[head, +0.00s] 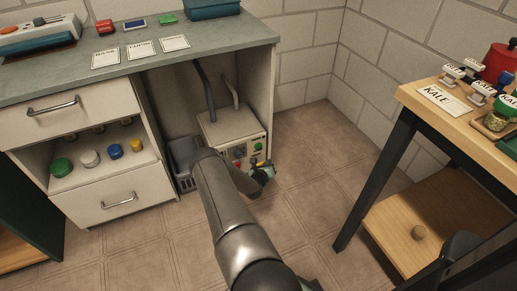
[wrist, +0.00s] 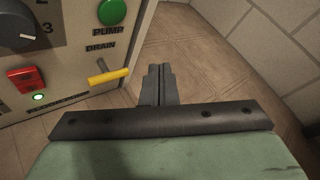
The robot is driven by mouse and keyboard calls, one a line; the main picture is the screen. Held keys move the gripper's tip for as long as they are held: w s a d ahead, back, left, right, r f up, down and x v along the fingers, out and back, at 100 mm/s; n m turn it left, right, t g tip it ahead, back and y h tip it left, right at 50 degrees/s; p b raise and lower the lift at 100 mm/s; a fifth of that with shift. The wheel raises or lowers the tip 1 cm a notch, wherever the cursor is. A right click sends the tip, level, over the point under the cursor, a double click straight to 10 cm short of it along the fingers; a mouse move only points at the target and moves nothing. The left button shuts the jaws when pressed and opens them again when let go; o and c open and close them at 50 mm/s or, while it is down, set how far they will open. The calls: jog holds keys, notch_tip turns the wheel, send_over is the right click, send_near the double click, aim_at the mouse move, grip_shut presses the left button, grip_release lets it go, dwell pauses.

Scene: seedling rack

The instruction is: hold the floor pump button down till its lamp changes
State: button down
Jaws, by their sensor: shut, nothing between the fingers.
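The pump unit (head: 220,125) is a pale box on the floor in the open bay under the counter. Its green round button (wrist: 112,12), with the word PUMP below it, is cut by the top edge of the wrist view; it also shows in the head view (head: 258,146). My gripper (wrist: 158,72) is shut and empty. It is in front of the panel, right of and below the button, apart from it.
A yellow lever (wrist: 108,76) marked DRAIN sticks out between the panel and my fingers. A dark knob (wrist: 16,25) is at the panel's upper left. A dark crate (head: 184,160) stands left of the unit. A wooden table (head: 445,110) stands right, with clear floor between.

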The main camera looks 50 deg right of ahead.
aim_at(258, 146)
jog(key=shift+w+d+b, duration=0.55)
jog(key=shift+w+b, duration=0.45)
jog(key=shift+w, duration=0.15)
jog(key=shift+w+d+b, duration=0.55)
jog(key=shift+w+b, duration=0.5)
jog(key=shift+w, duration=0.15)
jog(key=shift+w+d+b, duration=0.55)
jog(key=shift+w+b, duration=0.45)
jog(key=shift+w, duration=0.15)
jog(key=shift+w+d+f+b, duration=0.1)
jog(key=shift+w+d+b, duration=0.05)
jog(key=shift+w+b, duration=0.2)
